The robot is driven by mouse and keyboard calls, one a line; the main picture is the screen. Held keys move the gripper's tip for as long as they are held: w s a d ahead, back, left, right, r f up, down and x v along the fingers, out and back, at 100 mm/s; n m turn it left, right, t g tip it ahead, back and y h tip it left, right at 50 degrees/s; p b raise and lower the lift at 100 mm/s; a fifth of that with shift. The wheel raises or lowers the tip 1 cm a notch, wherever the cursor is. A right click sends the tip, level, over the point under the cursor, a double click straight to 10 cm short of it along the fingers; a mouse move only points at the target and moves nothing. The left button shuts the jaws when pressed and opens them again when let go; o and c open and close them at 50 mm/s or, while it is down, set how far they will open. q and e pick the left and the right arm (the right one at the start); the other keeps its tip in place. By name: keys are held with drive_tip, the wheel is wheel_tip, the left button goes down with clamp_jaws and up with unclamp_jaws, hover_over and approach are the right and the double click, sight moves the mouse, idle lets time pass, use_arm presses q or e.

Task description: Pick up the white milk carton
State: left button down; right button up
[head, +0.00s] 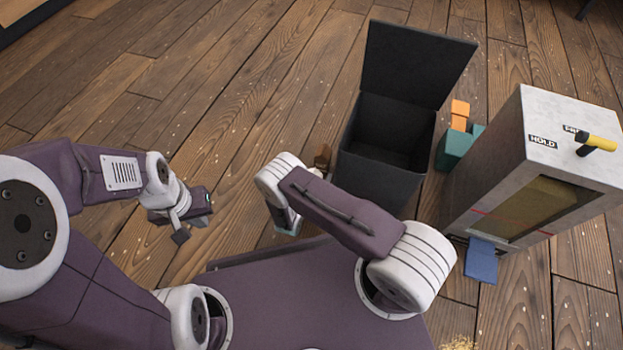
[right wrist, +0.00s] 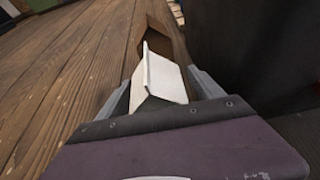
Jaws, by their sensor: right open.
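The white milk carton (right wrist: 160,78) shows in the right wrist view, between the two fingers of my right gripper (right wrist: 160,92). The fingers are apart, one on each side of the carton. I cannot tell whether either finger touches it. In the head view my right gripper (head: 287,222) is low near the floor, mostly hidden by its own forearm, and I cannot make out the carton there. My left gripper (head: 190,232) hangs over the floor at the left, away from the carton. Its finger opening is too small to judge.
A black bin (head: 385,170) with its lid raised stands just right of my right gripper. A brown object (head: 322,156) lies beside it. A teal container (head: 455,150) with orange blocks (head: 460,112) and a grey lever machine (head: 500,165) stand further right. The floor at left is clear.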

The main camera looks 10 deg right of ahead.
drive_tip(key=shift+r, duration=0.1)
drive_tip(key=shift+c, duration=0.9)
drive_tip(key=c, duration=1.2)
wheel_tip(320, 180, up, 10)
drive_tip(key=p, duration=0.8)
drive_tip(key=shift+r, duration=0.15)
drive_tip(key=shift+c, duration=0.2)
